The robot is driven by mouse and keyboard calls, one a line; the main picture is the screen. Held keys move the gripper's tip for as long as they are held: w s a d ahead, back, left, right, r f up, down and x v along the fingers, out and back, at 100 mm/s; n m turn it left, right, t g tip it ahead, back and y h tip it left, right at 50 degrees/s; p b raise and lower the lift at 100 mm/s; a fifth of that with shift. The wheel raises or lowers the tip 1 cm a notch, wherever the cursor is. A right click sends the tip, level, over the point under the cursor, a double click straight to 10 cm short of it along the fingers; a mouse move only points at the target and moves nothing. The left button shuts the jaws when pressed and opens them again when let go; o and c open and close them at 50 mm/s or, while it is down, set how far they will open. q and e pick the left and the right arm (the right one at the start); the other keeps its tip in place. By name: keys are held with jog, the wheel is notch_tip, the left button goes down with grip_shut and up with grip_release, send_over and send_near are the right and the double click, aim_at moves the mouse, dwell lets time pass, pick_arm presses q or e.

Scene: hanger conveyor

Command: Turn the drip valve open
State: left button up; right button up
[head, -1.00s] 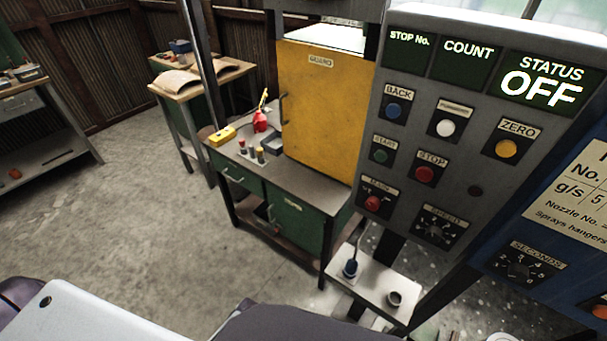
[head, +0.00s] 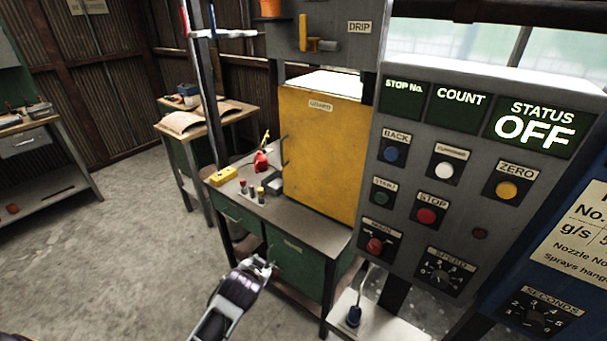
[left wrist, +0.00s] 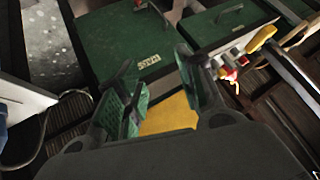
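The drip valve's yellow lever (head: 318,46) is at the top of the head view, on a grey panel with a DRIP label (head: 359,27). My left gripper (head: 268,266) is low in the head view, in front of the green cabinet and well below the valve. In the left wrist view its two fingers (left wrist: 163,92) are spread apart with nothing held between them. The valve is not recognisable in the left wrist view. My right gripper is not in view.
A yellow guard box (head: 325,155) stands on the workbench below the valve panel. The grey control panel (head: 480,120) on the right reads STATUS OFF. A red oil can (head: 261,162) and a yellow block (head: 223,176) are on the bench. Open floor lies at left.

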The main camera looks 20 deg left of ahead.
pick_arm(q)
jog(key=w+a+r+m+t+y, duration=0.1)
jog(key=w+r+t, duration=0.25)
jog(key=r, duration=0.95)
jog(key=w+r+m+t+y, duration=0.1)
jog(key=w+r+m+t, duration=0.3)
jog(key=r, duration=0.8)
jog(key=w+a+r+n+t+y, duration=0.1)
jog(key=w+r+t, duration=0.35)
jog(key=r, duration=0.85)
jog(key=s+d+r+m+g+h, duration=0.3)
jog(key=d+r+m+h, duration=0.4)
jog(key=r+m+h, duration=0.75)
jog(key=s+d+r+m+g+h, duration=0.25)
jog(key=d+r+m+h, duration=0.65)
jog(key=m, duration=1)
jog(key=w+a+r+t+y, duration=0.1)
jog(key=w+a+y, duration=0.5)
jog(key=a+y, duration=0.6)
jog(key=shift+w+a+r+t, duration=0.2)
jog(key=shift+r+t, duration=0.15)
jog(key=shift+r, duration=0.3)
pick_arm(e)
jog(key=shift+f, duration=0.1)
